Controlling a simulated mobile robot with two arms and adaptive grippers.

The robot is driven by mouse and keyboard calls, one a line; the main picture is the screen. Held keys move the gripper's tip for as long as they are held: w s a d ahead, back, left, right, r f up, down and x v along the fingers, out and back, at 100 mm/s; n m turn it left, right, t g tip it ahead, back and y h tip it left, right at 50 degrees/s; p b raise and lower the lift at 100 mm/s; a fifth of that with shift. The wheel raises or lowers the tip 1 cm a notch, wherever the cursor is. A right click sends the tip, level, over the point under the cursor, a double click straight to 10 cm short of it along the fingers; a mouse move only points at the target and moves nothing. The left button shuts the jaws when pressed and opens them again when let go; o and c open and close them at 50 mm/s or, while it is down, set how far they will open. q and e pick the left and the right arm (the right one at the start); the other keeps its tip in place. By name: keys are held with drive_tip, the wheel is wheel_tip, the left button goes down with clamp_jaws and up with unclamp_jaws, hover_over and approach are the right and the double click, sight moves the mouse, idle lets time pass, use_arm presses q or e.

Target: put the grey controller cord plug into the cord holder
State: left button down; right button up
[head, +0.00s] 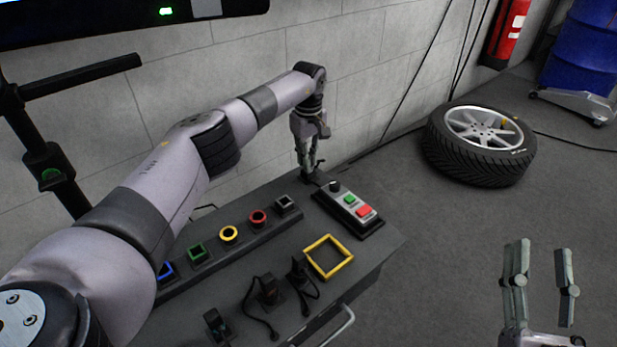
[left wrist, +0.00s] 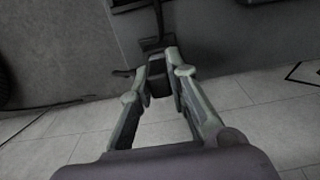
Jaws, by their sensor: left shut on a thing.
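My left gripper (head: 308,172) points down near the far corner of the grey bench, just behind the button box. In the left wrist view its fingers (left wrist: 160,76) are shut on a small dark block, apparently a plug (left wrist: 159,87). Its grey marking cannot be made out. A dark strip with a row of coloured square and round sockets, apparently the cord holder (head: 230,246), lies along the bench. The grey-rimmed socket (head: 284,203) is at its far end, left of and nearer than my left gripper. My right gripper (head: 541,277) is open and empty, right of the bench.
The button box (head: 349,207) has a black knob, a green and a red button. A yellow square frame (head: 328,257) and several dark plugs with cords, one here (head: 268,290), are on the near side of the bench. A wheel (head: 481,144) lies on the floor beyond.

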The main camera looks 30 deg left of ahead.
use_arm(q)
drive_tip(key=c, duration=1.5)
unclamp_jaws()
drive_tip(key=shift+o, duration=0.2)
wheel_tip(320, 180, up, 12)
drive_tip(key=shift+f, duration=0.15)
